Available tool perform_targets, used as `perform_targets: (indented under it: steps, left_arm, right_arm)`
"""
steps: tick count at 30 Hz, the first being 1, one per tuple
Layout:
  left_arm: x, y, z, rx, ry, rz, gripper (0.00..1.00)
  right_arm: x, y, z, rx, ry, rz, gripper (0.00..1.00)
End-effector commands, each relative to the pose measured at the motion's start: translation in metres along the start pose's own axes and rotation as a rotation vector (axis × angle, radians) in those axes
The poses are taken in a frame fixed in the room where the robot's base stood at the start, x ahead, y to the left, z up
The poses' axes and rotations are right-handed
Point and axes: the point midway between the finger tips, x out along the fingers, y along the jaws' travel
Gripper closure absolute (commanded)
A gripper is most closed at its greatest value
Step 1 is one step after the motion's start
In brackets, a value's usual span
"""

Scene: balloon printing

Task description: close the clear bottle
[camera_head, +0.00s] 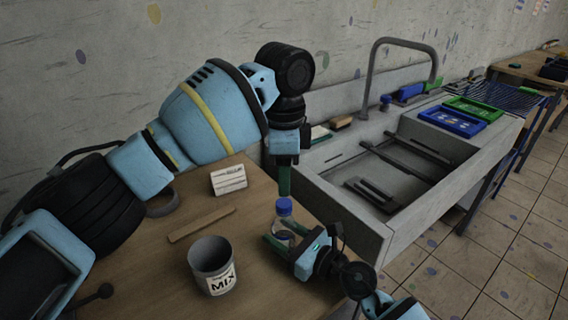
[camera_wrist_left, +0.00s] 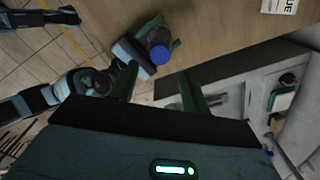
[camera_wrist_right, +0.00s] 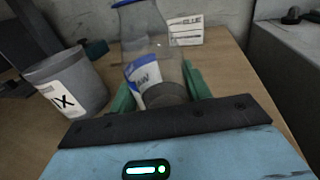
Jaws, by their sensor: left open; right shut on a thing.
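The clear bottle (camera_head: 283,230) stands upright near the table's right edge, with a blue cap (camera_head: 284,206) on top; I cannot tell how tight it is. My right gripper (camera_head: 281,236) is shut around the bottle body. In the right wrist view the bottle (camera_wrist_right: 147,62), with a blue and white label, stands between the green fingers, its cap cut by the top edge. My left gripper (camera_head: 284,190) points down just above the cap. In the left wrist view its fingers (camera_wrist_left: 158,84) are open and empty, with the cap (camera_wrist_left: 160,54) just beyond them.
A grey cup labelled MIX (camera_head: 211,266) stands left of the bottle. A flat wooden stick (camera_head: 201,225) and a white labelled box (camera_head: 229,179) are farther back on the table (camera_head: 185,203). The grey sink (camera_head: 365,226) borders the table on the right.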

Motion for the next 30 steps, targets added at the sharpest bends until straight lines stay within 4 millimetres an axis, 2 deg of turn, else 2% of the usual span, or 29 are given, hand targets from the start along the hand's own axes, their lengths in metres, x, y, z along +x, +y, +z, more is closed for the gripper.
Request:
perform_targets:
  steps: [30]
  left_arm:
    - [-0.011,0.000,0.000,-1.681,0.000,0.000,0.53]
  right_arm:
    - [0.000,0.000,0.000,0.000,0.000,0.000,1.00]
